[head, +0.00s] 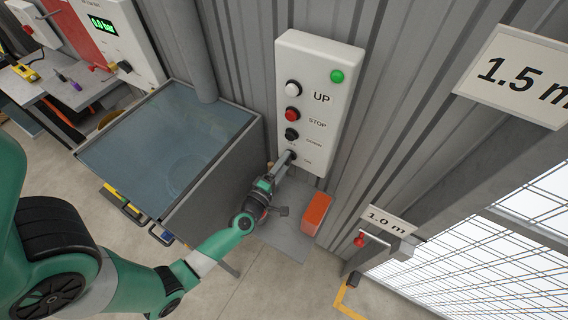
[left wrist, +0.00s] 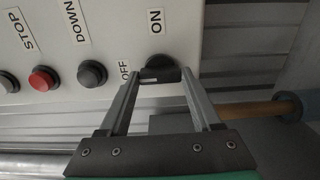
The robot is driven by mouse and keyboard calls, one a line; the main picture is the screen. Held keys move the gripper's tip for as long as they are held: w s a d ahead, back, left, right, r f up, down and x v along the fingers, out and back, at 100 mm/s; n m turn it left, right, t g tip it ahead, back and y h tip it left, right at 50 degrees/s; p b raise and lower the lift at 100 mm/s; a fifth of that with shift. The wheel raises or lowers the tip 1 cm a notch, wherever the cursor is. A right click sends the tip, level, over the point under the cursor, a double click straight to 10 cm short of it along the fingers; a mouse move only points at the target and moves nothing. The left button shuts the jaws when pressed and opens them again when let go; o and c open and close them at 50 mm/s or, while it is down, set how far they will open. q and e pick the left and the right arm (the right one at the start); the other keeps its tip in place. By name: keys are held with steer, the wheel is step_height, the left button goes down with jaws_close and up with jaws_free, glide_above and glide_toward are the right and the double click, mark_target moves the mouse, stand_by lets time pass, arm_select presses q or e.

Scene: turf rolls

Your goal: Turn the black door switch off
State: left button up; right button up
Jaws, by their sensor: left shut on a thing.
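The black door switch (left wrist: 160,67) is a rotary knob at the end of the white control panel (head: 316,70). In the left wrist view it sits between an OFF label and an ON label, with a small pale mark on its grip. Its exact setting is hard to tell. My left gripper (left wrist: 160,80) has its two fingers on either side of the knob and is shut on it. In the head view, my left gripper (head: 287,160) reaches the panel's lower end and partly hides the switch. My right gripper is not in view.
The panel also carries a white UP button (head: 293,89), a red STOP button (head: 292,115), a black DOWN button (head: 291,134) and a green light (head: 337,76). A water-filled tank (head: 168,190) stands left; an orange box (head: 316,214) stands below.

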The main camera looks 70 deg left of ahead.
arm_select(q)
steer(key=o, duration=1.4)
steer(key=v, duration=1.1)
steer(key=shift+s+d+p, duration=0.25)
steer(key=shift+p, duration=0.05)
